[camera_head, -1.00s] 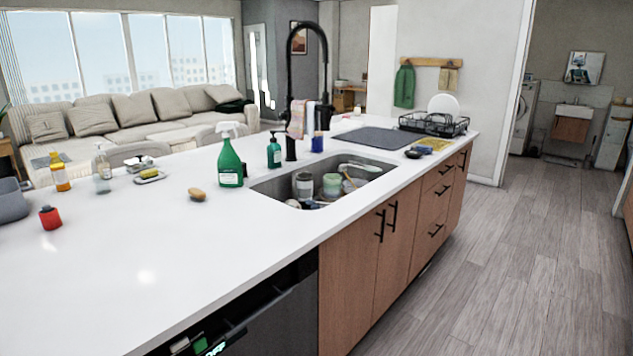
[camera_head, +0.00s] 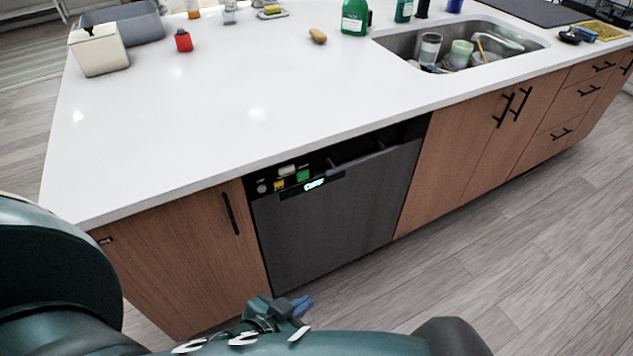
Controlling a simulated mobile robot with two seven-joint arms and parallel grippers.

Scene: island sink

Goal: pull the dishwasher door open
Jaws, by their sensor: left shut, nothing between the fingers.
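The dishwasher (camera_head: 335,215) is built into the island below the white countertop. Its dark grey front is shut and flush with the cabinets. A control strip with small coloured items and a lit display (camera_head: 314,184) runs along its top left. A dark handle bar (camera_head: 358,158) is at the top right of the front. My left gripper (camera_head: 302,307) is low at the bottom of the head view, below and in front of the dishwasher, apart from it. Its blue-tipped fingers are shut and empty. My right gripper is not in view.
Wooden cabinets flank the dishwasher, one with a vertical handle (camera_head: 231,213) on the left. The countertop (camera_head: 210,110) overhangs above. A sink (camera_head: 460,50) with dishes is at the upper right. The grey floor (camera_head: 480,250) in front at right is clear.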

